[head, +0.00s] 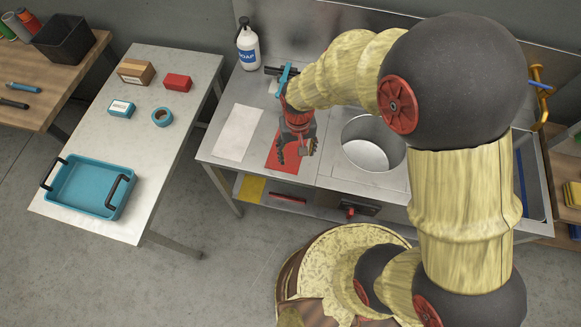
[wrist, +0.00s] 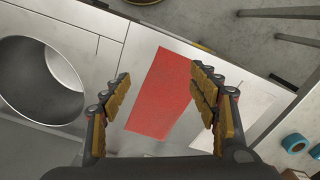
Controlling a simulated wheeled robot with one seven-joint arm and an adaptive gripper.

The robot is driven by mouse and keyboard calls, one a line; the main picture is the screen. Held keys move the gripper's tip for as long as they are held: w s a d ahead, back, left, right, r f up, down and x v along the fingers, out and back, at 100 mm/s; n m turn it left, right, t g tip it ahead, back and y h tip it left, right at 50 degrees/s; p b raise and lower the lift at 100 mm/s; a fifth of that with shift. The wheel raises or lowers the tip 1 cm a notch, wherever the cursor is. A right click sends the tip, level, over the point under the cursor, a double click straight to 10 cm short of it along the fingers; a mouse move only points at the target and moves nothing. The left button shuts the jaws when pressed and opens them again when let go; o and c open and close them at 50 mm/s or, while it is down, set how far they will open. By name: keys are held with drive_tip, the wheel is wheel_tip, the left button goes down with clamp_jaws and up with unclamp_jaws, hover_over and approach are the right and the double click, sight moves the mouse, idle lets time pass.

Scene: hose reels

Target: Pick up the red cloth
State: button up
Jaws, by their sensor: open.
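The red cloth (head: 282,156) lies flat on the metal counter, between a white cloth and the round sink basin. In the head view my gripper (head: 296,152) hangs over it and hides part of it. In the wrist view the red cloth (wrist: 163,90) shows between the two fingers of my gripper (wrist: 163,103). The fingers are spread apart with nothing between them. The gap between fingertips and cloth is hard to judge.
A white cloth (head: 238,133) lies left of the red one. The round basin (head: 373,143) is to the right. A soap bottle (head: 247,46) stands at the back. A side table (head: 150,85) holds boxes, tape and a blue tray (head: 91,184).

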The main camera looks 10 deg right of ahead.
drive_tip(key=shift+f+b, duration=3.45)
drive_tip(key=shift+f, duration=1.5)
drive_tip(key=shift+f, duration=0.15)
drive_tip(key=shift+s+d+f, duration=0.1)
drive_tip(key=shift+s+f, duration=0.15)
drive_tip(key=shift+s, duration=0.15)
clamp_jaws()
wheel_tip(320, 180, up, 12)
drive_tip(key=p, duration=0.8)
drive_tip(key=shift+w+r+p, duration=0.25)
drive_tip(key=shift+w+p, duration=0.05)
drive_tip(key=shift+p, duration=0.1)
wheel_tip(320, 180, up, 18)
drive_tip(key=p, duration=1.3)
hover_over(297, 171)
drive_tip(key=shift+w, duration=0.3)
